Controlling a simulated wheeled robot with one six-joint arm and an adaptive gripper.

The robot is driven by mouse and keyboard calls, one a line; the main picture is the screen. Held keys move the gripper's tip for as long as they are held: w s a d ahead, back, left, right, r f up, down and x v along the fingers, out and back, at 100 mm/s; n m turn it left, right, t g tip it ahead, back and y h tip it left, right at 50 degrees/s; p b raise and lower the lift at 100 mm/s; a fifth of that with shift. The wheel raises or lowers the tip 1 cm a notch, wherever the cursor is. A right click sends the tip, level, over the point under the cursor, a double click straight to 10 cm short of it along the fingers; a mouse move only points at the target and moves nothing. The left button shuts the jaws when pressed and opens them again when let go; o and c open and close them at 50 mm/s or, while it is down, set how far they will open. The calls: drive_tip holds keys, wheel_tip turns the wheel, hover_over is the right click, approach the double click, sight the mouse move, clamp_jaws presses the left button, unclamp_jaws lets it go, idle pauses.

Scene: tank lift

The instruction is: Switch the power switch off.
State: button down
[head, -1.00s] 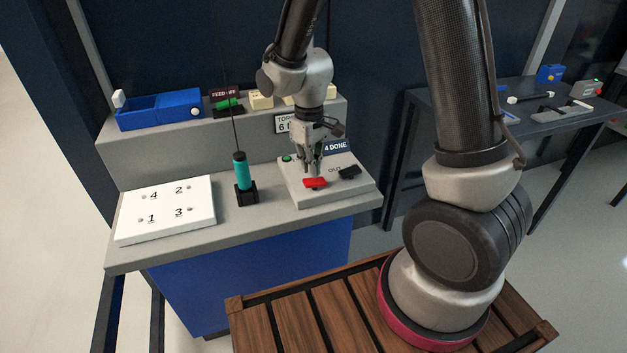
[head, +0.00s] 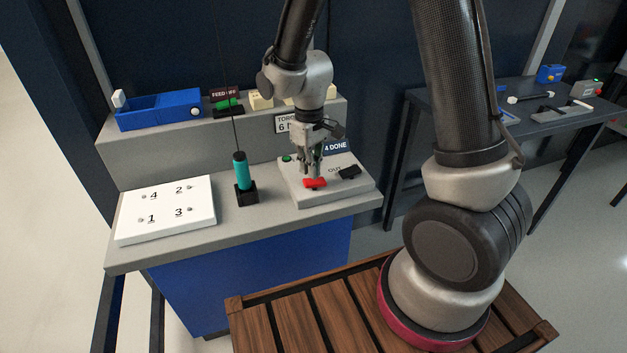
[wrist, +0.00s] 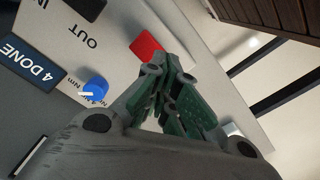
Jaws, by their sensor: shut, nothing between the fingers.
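A red rocker switch (head: 315,184) sits at the front of the light grey panel (head: 325,197), left of a black rocker (head: 349,172). No label naming the power switch is readable. My gripper (head: 314,174) points down, shut and empty, with its fingertips right at the red rocker. In the wrist view the closed fingertips (wrist: 176,76) are beside the red rocker (wrist: 147,47); I cannot tell whether they touch it. The black rocker (wrist: 88,8) and a blue knob (wrist: 96,88) also show there.
A green button (head: 287,158) is at the panel's left. A teal cylinder (head: 241,170) in a black holder and a white numbered board (head: 170,208) stand further left. A blue tray (head: 160,110) and a FEED OFF sign (head: 224,93) are on the raised shelf behind.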

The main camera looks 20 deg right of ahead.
sight(310, 181)
drive_tip(key=shift+f, duration=1.3)
idle(0.4)
drive_tip(key=shift+r, duration=3.5)
drive_tip(key=s+d+r+m+t, duration=0.2)
drive_tip(key=s+d+r+m, duration=0.1)
drive_tip(key=s+d+r, duration=0.4)
drive_tip(key=s+d+r+m+t, duration=0.2)
drive_tip(key=s+d+r, duration=0.5)
drive_tip(key=s+r, duration=0.4)
drive_tip(key=shift+s+d+r+m, duration=0.35)
drive_tip(key=shift+s+d+m, duration=0.05)
drive_tip(key=shift+s+m, duration=0.1)
